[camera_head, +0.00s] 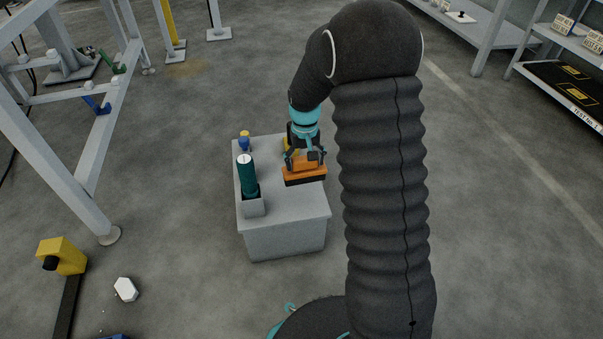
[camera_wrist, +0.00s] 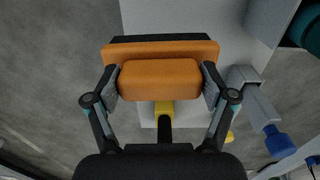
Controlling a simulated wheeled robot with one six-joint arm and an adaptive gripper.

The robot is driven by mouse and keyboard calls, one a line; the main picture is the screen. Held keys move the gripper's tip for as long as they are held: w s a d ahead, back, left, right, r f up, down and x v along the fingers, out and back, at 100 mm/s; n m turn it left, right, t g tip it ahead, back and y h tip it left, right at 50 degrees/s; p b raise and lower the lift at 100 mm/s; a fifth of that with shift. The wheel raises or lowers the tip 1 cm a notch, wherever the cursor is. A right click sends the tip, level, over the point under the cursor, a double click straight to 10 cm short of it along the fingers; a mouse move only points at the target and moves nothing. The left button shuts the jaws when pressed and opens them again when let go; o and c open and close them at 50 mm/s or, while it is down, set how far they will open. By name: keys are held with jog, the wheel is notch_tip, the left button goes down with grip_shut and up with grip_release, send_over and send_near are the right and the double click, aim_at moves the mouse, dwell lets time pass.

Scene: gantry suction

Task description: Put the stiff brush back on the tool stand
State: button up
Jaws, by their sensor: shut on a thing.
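The stiff brush (camera_head: 304,176) has an orange body with a dark bristle side and is over the right part of the grey tool stand (camera_head: 285,240). My gripper (camera_head: 305,160) is shut on its raised orange grip. In the wrist view the brush (camera_wrist: 160,80) sits level between the two fingers of my gripper (camera_wrist: 160,88), with the dark strip along its far edge. The stand's top (camera_wrist: 190,15) shows beyond and beside it. I cannot tell whether the bristles touch the stand top.
A dark green cylinder (camera_head: 247,177) stands in a grey holder (camera_head: 254,208) on the stand's left. A yellow part (camera_head: 291,145) is partly hidden behind my gripper. A white block (camera_head: 126,289) lies on the floor.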

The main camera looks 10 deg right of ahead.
aim_at(302, 172)
jog(key=shift+w+a+f, duration=0.2)
jog(key=shift+a+f, duration=0.1)
jog(key=shift+a, duration=0.1)
jog(key=shift+f+b, duration=0.4)
jog(key=shift+f, duration=1.55)
jog(key=shift+f, duration=0.2)
jog(key=o, duration=1.4)
jog(key=shift+r, duration=0.1)
